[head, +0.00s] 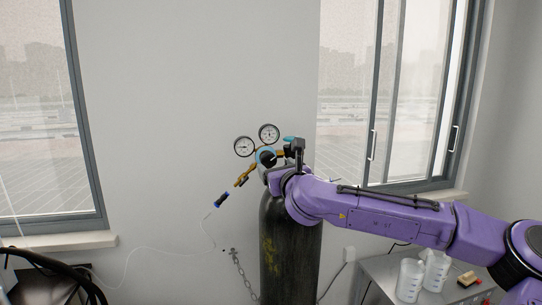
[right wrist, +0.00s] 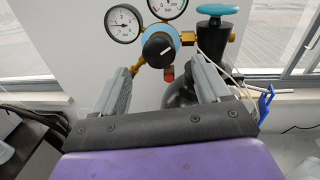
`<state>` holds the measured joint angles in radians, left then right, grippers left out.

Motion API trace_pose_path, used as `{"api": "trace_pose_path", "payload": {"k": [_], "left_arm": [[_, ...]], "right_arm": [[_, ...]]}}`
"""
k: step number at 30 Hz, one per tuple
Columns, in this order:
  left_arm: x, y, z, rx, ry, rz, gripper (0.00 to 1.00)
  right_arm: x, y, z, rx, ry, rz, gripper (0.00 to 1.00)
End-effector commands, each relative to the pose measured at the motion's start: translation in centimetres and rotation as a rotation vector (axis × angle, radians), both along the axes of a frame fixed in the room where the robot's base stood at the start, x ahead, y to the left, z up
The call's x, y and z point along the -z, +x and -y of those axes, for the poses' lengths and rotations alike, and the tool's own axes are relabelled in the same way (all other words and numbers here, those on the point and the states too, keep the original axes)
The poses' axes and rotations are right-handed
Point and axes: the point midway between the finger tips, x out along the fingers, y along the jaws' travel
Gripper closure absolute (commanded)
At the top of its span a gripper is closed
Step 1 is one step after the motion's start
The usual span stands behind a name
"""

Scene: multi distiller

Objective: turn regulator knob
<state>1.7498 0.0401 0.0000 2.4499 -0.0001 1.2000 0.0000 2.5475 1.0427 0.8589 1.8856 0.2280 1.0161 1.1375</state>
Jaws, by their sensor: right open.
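The regulator has a light-blue body (right wrist: 180,38) with a black round knob (right wrist: 159,49) on its front, marked by a white line. In the head view the black knob (head: 267,157) shows in front of the blue body. My right gripper (right wrist: 164,66) is open, its two fingers apart to the left and right of the knob and just below it in the right wrist view. Nothing is between the fingers that I can see as held; contact with the knob cannot be told. In the head view the right gripper (head: 282,163) is at the regulator, partly hidden by its own wrist.
Two round gauges (right wrist: 123,24) sit above the knob. A blue-green valve handwheel (right wrist: 217,10) stands at the right on the dark gas cylinder (head: 290,250). A chain (head: 240,272) hangs beside the cylinder. White bottles (head: 410,279) stand on a bench at lower right.

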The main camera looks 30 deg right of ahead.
Motion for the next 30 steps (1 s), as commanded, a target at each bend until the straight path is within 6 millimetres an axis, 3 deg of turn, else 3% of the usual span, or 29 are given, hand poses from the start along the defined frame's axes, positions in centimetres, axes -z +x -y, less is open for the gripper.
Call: {"api": "trace_pose_path", "payload": {"k": [1,7,18,23,24,30], "left_arm": [[-1.2,0.0,0.0,0.000,0.000,0.000,0.63],[-2.6,0.0,0.0,0.000,0.000,0.000,0.63],[-2.7,0.0,0.0,0.000,0.000,0.000,0.63],[-2.7,0.0,0.0,0.000,0.000,0.000,0.63],[-2.7,0.0,0.0,0.000,0.000,0.000,0.63],[-2.3,0.0,0.0,0.000,0.000,0.000,0.63]], "right_arm": [[-0.4,1.2,0.2,0.001,-0.004,-0.005,0.24],[-0.3,4.6,0.8,0.000,-0.004,-0.003,0.24],[0.1,5.6,0.9,-0.002,-0.004,-0.002,0.24],[0.1,5.6,1.0,-0.002,-0.004,-0.002,0.76],[0.1,5.6,1.0,-0.002,-0.004,-0.002,0.80],[0.2,5.5,1.0,-0.002,0.005,0.001,0.80]]}}
